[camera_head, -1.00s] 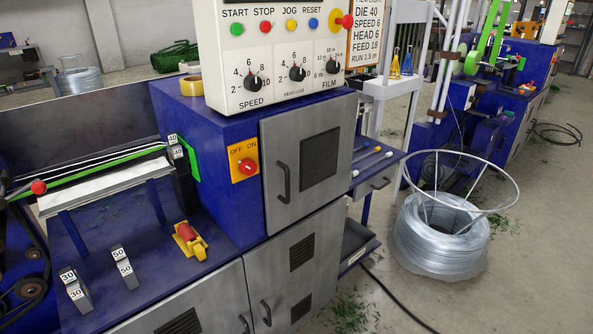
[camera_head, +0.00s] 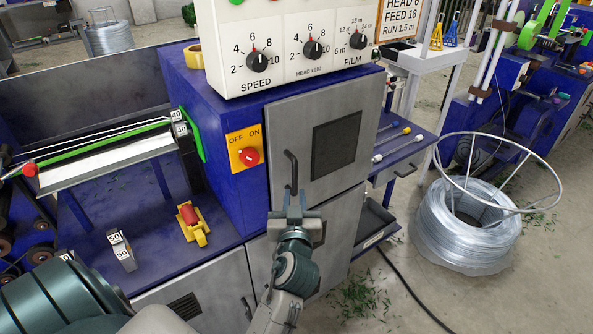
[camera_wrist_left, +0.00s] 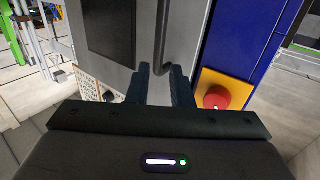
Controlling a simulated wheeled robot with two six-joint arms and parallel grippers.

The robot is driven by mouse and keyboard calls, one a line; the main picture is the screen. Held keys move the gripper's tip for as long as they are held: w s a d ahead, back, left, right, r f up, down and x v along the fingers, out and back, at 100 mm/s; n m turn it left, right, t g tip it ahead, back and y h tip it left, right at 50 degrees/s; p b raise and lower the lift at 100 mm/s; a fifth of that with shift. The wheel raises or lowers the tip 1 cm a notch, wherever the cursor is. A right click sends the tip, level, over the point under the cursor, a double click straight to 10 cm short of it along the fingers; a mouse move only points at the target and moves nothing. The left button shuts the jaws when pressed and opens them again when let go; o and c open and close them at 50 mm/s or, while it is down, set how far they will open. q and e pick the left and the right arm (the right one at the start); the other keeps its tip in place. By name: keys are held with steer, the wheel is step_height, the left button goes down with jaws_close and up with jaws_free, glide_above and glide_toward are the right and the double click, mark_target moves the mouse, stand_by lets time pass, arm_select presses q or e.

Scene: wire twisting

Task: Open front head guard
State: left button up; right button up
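The front head guard looks to be the closed grey upper door (camera_head: 361,116) with a dark panel, on the front of the blue machine; it also shows in the left wrist view (camera_wrist_left: 187,30). Its dark bar handle (camera_head: 292,168) is upright near the door's left edge. My left gripper (camera_head: 290,196) is at the handle's lower end, in front of the door. In the left wrist view, the gripper (camera_wrist_left: 161,75) has its two fingers apart, with the handle (camera_wrist_left: 162,38) in line with the gap. I cannot tell contact. My right gripper is out of view.
The orange switch plate (camera_head: 239,150) with a red knob is left of the door. A control panel (camera_head: 300,70) overhangs the door's top. A lower grey door (camera_head: 335,235) is beneath. A wire coil (camera_head: 467,225) stands on the floor at right.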

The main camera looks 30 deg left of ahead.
mark_target(295, 176)
arm_select(q)
steer(key=p+x, duration=0.2)
steer(key=x, duration=0.6)
steer(key=shift+w+a, duration=0.15)
steer(key=shift+w, duration=0.05)
steer(key=shift+w+a+p, duration=0.2)
steer(key=shift+w+p, duration=0.1)
steer(key=shift+w, duration=0.05)
steer(key=shift+c, duration=0.2)
jaws_close()
